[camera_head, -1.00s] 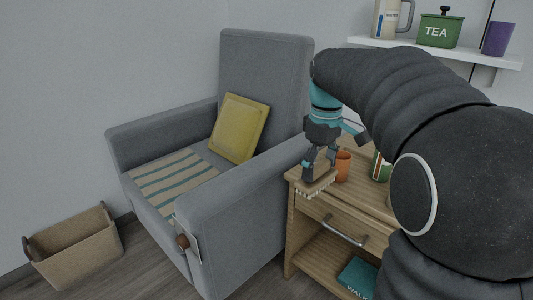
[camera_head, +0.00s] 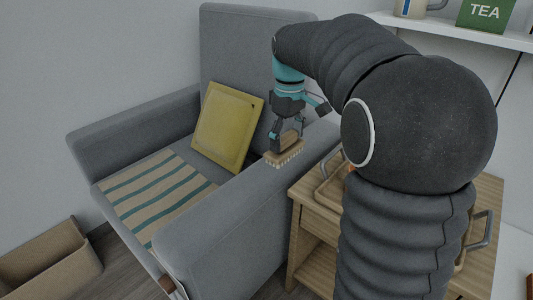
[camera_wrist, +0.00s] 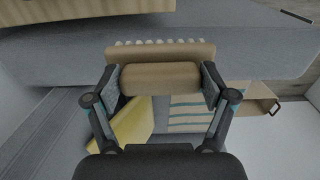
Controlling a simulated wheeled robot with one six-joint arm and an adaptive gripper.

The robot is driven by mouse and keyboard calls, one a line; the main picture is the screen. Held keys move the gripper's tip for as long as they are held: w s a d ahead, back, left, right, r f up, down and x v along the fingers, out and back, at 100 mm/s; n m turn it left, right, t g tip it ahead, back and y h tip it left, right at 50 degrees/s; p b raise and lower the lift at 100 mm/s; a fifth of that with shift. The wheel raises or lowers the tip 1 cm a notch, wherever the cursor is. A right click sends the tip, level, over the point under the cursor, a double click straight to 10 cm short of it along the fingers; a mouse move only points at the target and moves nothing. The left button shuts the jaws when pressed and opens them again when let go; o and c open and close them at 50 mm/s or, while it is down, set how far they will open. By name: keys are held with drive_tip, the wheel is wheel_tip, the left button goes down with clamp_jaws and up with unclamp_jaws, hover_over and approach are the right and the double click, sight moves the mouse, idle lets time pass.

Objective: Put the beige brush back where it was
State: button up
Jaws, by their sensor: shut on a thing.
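The beige brush (camera_head: 284,157) has a flat tan block with pale bristles pointing down. My gripper (camera_head: 287,143) is shut on the brush's raised grip and holds it in the air, in front of or above the armchair's near armrest in the head view. In the wrist view the brush (camera_wrist: 160,53) lies across the top middle, and its rounded grip sits between the two fingers of my gripper (camera_wrist: 160,80). I cannot tell how high the brush is above the armrest.
The grey armchair (camera_head: 215,240) bears a yellow cushion (camera_head: 227,127) and a striped cloth (camera_head: 150,195). A wooden side table (camera_head: 309,217) with a tray (camera_head: 325,186) stands to the right, partly hidden by my arm. A tan basket (camera_head: 45,262) is on the floor. A white shelf (camera_head: 450,30) is behind.

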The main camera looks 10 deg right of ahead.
drive_tip(key=w+a+f, duration=0.1)
drive_tip(key=w, duration=0.1)
drive_tip(key=w+a+f, duration=0.2)
drive_tip(key=w+f, duration=0.1)
drive_tip(key=shift+w+a, duration=0.3)
drive_tip(key=shift+f, duration=2)
drive_tip(key=shift+f, duration=0.1)
drive_tip(key=o, duration=1)
drive_tip(key=shift+c, duration=0.2)
wheel_tip(320, 180, up, 12)
drive_tip(key=p, duration=0.1)
